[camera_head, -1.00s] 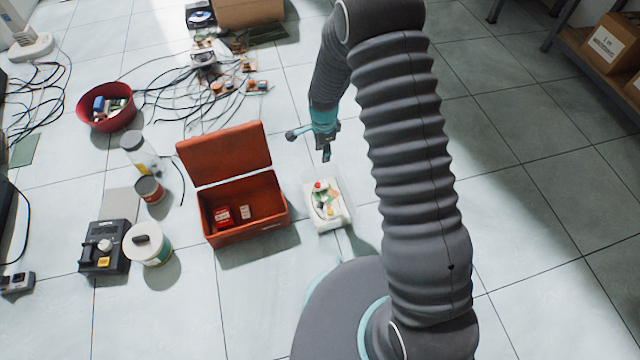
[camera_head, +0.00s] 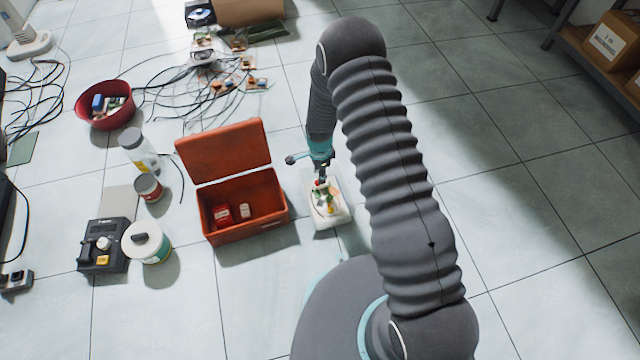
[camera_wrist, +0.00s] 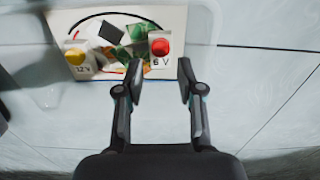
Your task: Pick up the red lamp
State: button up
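The red lamp (camera_wrist: 160,47) is a small round red dome on a white block marked "6 V". It sits at the right end of a white tray (camera_wrist: 180,20) in the wrist view. In the head view the tray (camera_head: 333,220) stands on the floor right of the red box, and my gripper's tip covers most of the lamp. My gripper (camera_wrist: 157,70) is open, with its two fingers apart and nothing between them. In the wrist view the lamp lies just beyond the gap between the fingertips. In the head view the gripper (camera_head: 321,178) points down over the tray's far part.
A yellow lamp (camera_wrist: 75,57), green boards and a black wire share the tray. Jars, a red bowl (camera_head: 106,106) and loose cables lie farther left.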

jog(key=f, duration=0.5)
jog(key=shift+w+d+b, duration=0.2)
jog(key=shift+d+b, duration=0.15)
jog(key=c, duration=0.6)
jog(key=shift+r, duration=0.1)
